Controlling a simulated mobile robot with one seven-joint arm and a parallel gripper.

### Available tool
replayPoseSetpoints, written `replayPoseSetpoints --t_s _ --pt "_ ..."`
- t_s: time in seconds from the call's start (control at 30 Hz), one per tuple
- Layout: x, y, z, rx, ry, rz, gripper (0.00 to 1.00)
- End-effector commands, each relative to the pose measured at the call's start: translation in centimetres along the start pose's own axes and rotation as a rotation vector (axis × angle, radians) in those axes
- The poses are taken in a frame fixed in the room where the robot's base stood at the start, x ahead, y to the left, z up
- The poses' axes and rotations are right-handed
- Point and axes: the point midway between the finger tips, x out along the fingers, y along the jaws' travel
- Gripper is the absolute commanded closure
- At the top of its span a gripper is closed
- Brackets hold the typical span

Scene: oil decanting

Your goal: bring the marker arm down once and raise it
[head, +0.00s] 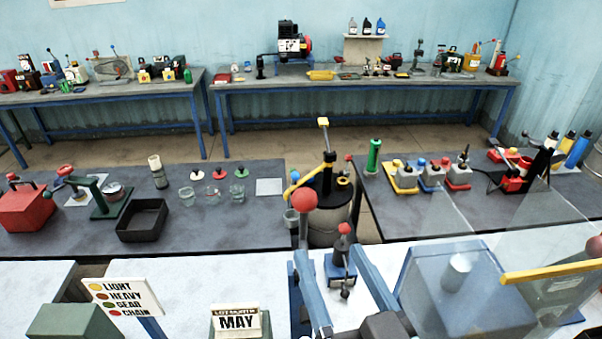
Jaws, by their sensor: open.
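The marker stands at the bottom centre of the head view, close to the camera. Between the bars is a small black cylinder (341,251) with a red knob, on a blue mount. I cannot make out any gripper at the knob.
A clear panel and box (455,295) with a yellow bar (550,272) stand close on the right. Grey workbenches (255,222) with jars and tools lie behind.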

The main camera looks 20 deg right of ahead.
Motion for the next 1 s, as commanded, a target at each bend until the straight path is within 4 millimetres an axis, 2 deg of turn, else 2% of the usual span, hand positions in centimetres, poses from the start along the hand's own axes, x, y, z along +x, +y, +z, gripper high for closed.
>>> replayPoseSetpoints --t_s 0.33,1.0 --pt "2.8 0.0 0.4 0.002 0.007 -0.002 0.22" --pt "5.0 0.1 0.4 0.001 0.009 0.000 0.22"
